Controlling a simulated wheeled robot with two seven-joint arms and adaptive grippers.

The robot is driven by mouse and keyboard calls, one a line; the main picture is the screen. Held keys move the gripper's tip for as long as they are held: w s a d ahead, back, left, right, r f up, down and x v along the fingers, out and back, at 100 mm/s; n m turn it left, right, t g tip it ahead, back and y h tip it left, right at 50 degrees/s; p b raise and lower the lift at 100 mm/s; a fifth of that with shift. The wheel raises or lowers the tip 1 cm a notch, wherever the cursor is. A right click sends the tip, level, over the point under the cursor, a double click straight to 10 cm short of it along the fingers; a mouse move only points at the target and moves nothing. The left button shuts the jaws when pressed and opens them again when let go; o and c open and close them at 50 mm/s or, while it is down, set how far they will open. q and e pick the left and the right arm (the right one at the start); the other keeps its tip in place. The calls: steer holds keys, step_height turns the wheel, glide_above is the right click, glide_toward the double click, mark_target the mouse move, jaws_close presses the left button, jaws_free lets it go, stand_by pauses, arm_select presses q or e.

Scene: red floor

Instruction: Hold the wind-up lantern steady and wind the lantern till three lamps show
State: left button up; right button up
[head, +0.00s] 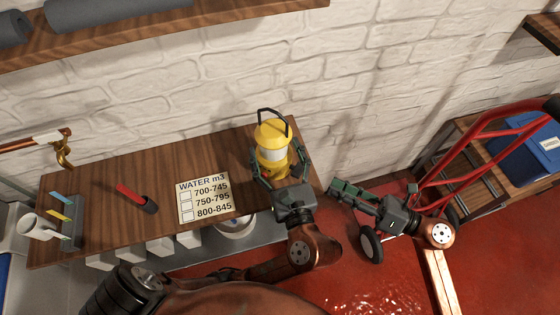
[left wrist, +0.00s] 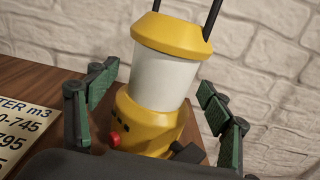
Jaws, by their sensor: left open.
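The wind-up lantern (head: 272,134) stands upright near the right end of the wooden shelf (head: 110,190). It has a yellow cap and base, a white middle and a black handle. In the left wrist view the lantern (left wrist: 165,70) shows a red button (left wrist: 115,140), small dark marks on its base, and a black part (left wrist: 188,152) low on the right. I see no lit lamp. My left gripper (head: 277,162) is open, its fingers on both sides of the lantern with visible gaps. My right gripper (head: 345,190) is empty, right of the shelf; its finger opening is unclear.
A water card (head: 204,198), a red-and-black tool (head: 136,198), a white cup (head: 38,227) and a rack with coloured strips (head: 68,232) are on the shelf. A red hand truck (head: 465,150) stands at the right. The brick wall is close behind the lantern.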

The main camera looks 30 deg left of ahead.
arm_select(q)
steer(key=shift+x, duration=1.05)
steer(key=shift+c, duration=0.6)
